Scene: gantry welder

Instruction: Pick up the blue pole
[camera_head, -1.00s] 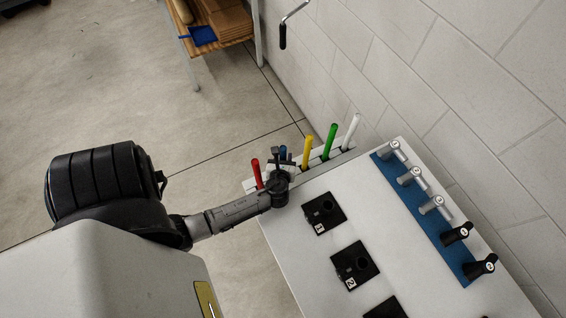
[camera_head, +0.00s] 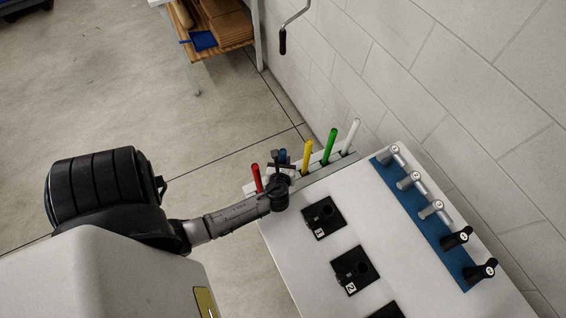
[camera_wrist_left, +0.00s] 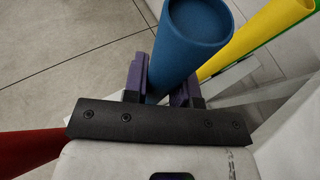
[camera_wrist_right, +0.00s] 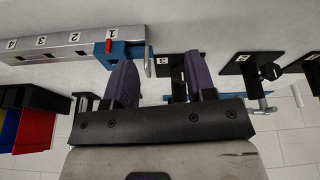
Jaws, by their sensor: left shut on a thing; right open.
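The blue pole (camera_head: 282,155) stands in the rack at the table's far left edge, between the red pole (camera_head: 257,177) and the yellow pole (camera_head: 307,156). My left gripper (camera_head: 280,165) is at the blue pole and hides most of it in the head view. In the left wrist view the blue pole (camera_wrist_left: 188,40) rises between the two purple fingers, which are shut on it. Its lower end is hidden. My right gripper (camera_wrist_right: 157,82) shows only in its own wrist view, open with nothing between its fingers.
A green pole (camera_head: 329,146) and a white pole (camera_head: 350,138) stand further right in the rack (camera_head: 338,160). Black numbered blocks (camera_head: 323,217) sit on the white table. A blue strip (camera_head: 425,218) with several handles runs along its right side, near the wall.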

